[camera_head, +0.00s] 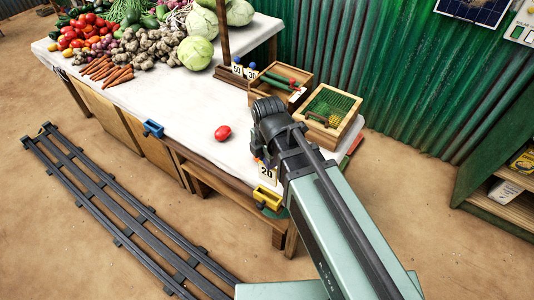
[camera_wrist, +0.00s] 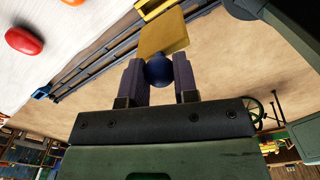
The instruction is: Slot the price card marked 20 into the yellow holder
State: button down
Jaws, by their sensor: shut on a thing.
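The price card marked 20 (camera_head: 266,172) shows in the head view at the table's front edge, close above the yellow holder (camera_head: 267,198). My gripper (camera_wrist: 159,78) is shut on the blue ball knob (camera_wrist: 158,71) of the card, one finger on each side. In the wrist view the card's tan body (camera_wrist: 163,36) extends beyond the fingertips. The yellow holder shows partly at that view's top edge (camera_wrist: 150,9), just past the card. I cannot tell whether card and holder touch. My arm hides part of the gripper in the head view.
A red tomato (camera_head: 222,132) lies on the white tabletop, left of my gripper. A blue holder (camera_head: 153,129) is on the front edge further left. Cards marked 50 (camera_head: 237,69) and 30 (camera_head: 250,73) stand at the back, beside wooden boxes (camera_head: 330,113). Vegetables fill the far left.

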aim_at(268, 182)
jog(key=shift+w+f, duration=0.1)
jog(key=shift+f+b, duration=2.95)
jog(key=shift+b, duration=0.1)
jog(key=shift+f+b, duration=1.5)
jog(key=shift+r, duration=0.1)
notch_tip(268, 182, up, 22)
jog(key=p, duration=2.2)
notch_tip(268, 182, down, 24)
jog(key=b, duration=2.3)
jog(key=shift+r, duration=0.35)
